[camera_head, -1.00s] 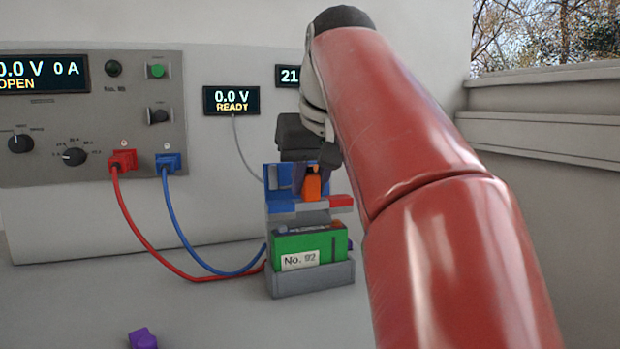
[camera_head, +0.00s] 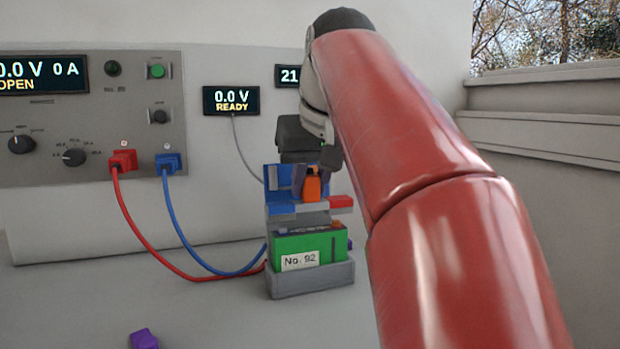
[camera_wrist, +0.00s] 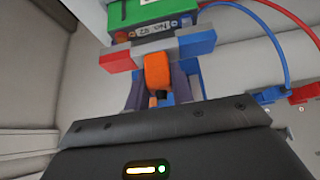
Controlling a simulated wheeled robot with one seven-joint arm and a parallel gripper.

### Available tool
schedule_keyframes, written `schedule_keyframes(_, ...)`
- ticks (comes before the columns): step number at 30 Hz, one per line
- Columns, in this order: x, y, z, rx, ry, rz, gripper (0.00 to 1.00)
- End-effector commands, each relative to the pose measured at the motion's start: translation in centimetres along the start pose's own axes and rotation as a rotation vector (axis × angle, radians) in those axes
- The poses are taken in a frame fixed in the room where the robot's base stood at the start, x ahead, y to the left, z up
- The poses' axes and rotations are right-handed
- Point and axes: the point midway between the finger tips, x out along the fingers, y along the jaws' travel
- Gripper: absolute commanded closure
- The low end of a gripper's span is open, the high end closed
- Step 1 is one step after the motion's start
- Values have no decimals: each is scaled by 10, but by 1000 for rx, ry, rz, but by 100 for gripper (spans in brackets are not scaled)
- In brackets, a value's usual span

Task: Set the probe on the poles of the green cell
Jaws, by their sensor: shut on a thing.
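The green cell (camera_head: 325,250), labelled No. 92, stands upright in a grey holder (camera_head: 312,283). It also shows at the top of the wrist view (camera_wrist: 140,12). My gripper (camera_head: 312,180) is shut on the orange block (camera_head: 312,190), which appears to be the probe's grip. The block also shows between my fingers in the wrist view (camera_wrist: 157,68). At the block's far end is a grey crossbar (camera_wrist: 158,48) with a red end (camera_wrist: 115,60) and a blue end (camera_wrist: 197,43). The crossbar is over the cell's top.
A blue upright piece (camera_head: 278,177) stands behind the crossbar. Red (camera_head: 140,235) and blue (camera_head: 190,235) leads run from the panel (camera_head: 100,110) to the holder's left. A meter (camera_head: 231,100) reads 0.0 V READY. A purple piece (camera_head: 143,339) lies on the bench, whose front left is mostly clear.

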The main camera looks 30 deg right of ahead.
Motion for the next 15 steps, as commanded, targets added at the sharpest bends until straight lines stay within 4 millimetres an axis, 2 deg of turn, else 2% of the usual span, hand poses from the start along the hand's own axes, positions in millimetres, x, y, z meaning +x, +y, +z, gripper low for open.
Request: schedule_keyframes(15, 5, 0, 3, 0, 2, 0, 100)
